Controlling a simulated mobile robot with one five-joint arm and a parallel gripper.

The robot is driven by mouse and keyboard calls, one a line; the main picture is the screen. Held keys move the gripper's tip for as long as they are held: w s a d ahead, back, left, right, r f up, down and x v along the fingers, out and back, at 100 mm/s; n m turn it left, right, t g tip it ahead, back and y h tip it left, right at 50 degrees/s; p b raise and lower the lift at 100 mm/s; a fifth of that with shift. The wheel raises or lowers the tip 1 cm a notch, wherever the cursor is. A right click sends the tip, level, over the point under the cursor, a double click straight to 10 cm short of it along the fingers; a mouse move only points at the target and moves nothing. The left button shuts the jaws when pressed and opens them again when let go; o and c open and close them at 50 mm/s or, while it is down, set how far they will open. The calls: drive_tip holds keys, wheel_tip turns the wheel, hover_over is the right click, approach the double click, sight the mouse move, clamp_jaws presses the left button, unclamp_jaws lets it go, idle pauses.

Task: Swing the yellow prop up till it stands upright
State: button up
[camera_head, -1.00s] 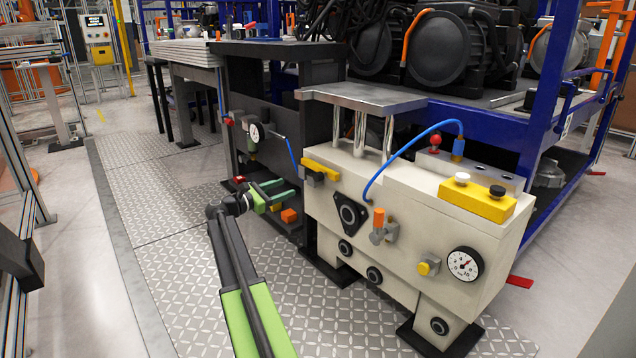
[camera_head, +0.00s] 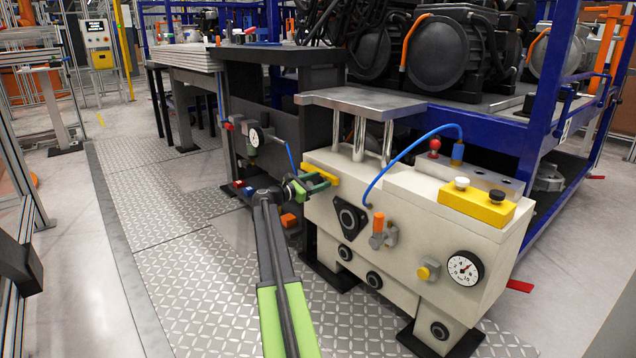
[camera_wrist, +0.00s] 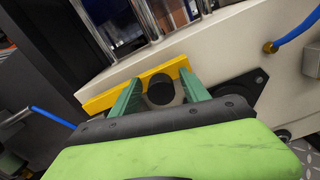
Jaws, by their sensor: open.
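The yellow prop (camera_head: 321,169) is a short flat bar at the upper left of the beige unit's front face. It lies nearly along the top edge, not upright. In the wrist view the yellow prop (camera_wrist: 100,101) runs slantwise across, behind my fingertips. My gripper (camera_head: 318,182) is at the prop, its green fingers pointing to the unit. I cannot tell whether the fingers touch the prop.
The beige unit (camera_head: 410,245) carries a black triangular flange (camera_head: 350,217), an orange-topped valve (camera_head: 378,228), a gauge (camera_head: 464,268) and a blue hose (camera_head: 408,150). A metal plate (camera_head: 362,101) on posts stands above the prop. Plated floor (camera_head: 190,290) is clear to the left.

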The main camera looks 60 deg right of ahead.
clamp_jaws()
drive_tip(key=shift+a, duration=0.1)
idle(1.2)
